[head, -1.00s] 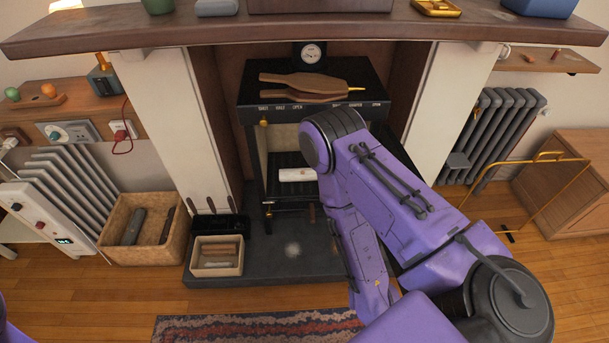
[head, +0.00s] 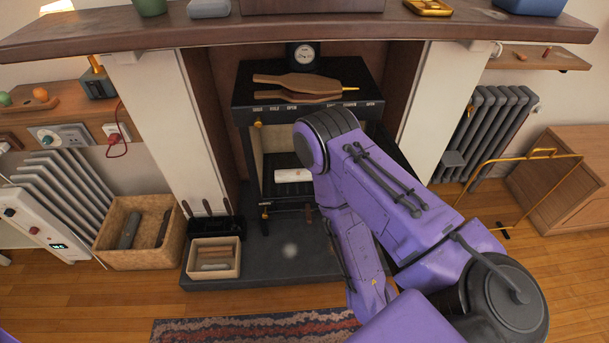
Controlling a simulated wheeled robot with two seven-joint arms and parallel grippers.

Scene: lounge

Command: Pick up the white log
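The white log (head: 293,175) lies inside the open front of the dark stove (head: 251,160), on its dark grate. Its right end is close to or behind my purple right arm, so I cannot see all of it. My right arm comes in from the lower right and stands in front of the stove's right side. Its gripper is hidden behind the arm links, so I cannot tell whether it is open or shut. My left gripper is out of view.
Bellows (head: 298,86) lie on the stove top. A cork box (head: 138,240) with dark logs and a small wooden box (head: 213,258) stand to the left. The mantel (head: 300,29) overhangs the stove. A brass frame (head: 520,155) stands right. A rug (head: 255,328) lies in front.

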